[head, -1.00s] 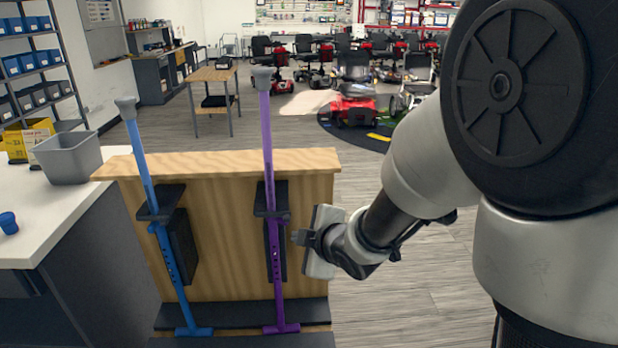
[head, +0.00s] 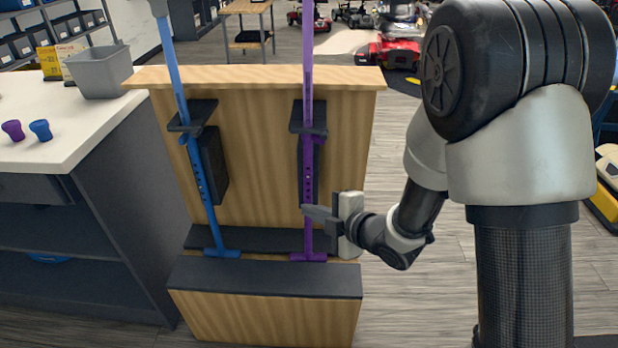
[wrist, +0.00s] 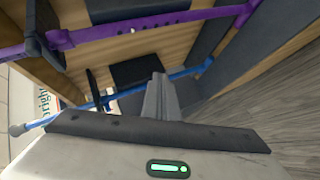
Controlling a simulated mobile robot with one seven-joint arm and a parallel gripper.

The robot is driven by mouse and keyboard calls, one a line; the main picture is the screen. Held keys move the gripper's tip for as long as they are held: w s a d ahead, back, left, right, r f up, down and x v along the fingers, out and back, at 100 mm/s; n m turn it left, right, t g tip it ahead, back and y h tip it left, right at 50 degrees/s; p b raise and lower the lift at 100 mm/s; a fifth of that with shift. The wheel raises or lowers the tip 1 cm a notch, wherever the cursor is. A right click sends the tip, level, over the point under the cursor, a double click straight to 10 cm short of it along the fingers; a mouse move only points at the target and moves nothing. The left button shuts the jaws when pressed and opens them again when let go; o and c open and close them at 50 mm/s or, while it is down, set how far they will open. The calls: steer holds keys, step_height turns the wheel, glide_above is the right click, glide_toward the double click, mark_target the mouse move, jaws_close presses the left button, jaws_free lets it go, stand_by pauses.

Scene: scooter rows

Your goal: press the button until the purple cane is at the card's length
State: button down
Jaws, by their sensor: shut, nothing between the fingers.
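The purple cane (head: 308,88) stands upright in a bracket on a wooden stand in the head view. Its top is out of frame. It also crosses the top of the wrist view (wrist: 150,35), where dark holes show along it. I cannot make out the button. My gripper (head: 306,211) is shut and empty, at the cane's lower tube, below the bracket; I cannot tell whether it touches. Its fingers also show in the wrist view (wrist: 160,97). The blue cane (head: 180,90) leans left. Which card is meant is unclear; a yellow card (head: 48,63) stands on the counter.
The wooden stand (head: 255,78) has a dark lower step (head: 265,278). A white counter (head: 60,110) at left bears a grey bin (head: 102,72) and small purple (head: 13,130) and blue (head: 40,130) cups or tips. Open floor lies right of the stand.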

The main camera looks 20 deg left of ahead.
mark_target(306, 178)
steer(key=w+a+p, duration=0.1)
steer(key=w+a, duration=0.1)
steer(key=w, duration=0.6)
steer(key=shift+p, duration=0.4)
steer(key=shift+w+a, duration=0.15)
steer(key=shift+w, duration=0.1)
stand_by(1.5)
steer(key=shift+w+a, duration=0.1)
steer(key=shift+w, duration=0.1)
steer(key=shift+w+a+b, duration=0.1)
steer(key=shift+w+b, duration=0.2)
steer(key=shift+w, duration=0.25)
stand_by(0.6)
steer(key=shift+w+r, duration=0.15)
steer(key=shift+w, duration=0.15)
stand_by(0.6)
steer(key=shift+s, duration=0.1)
steer(key=shift+s+d+b, duration=0.3)
steer(key=shift+s+b, duration=0.1)
steer(key=shift+s, duration=0.65)
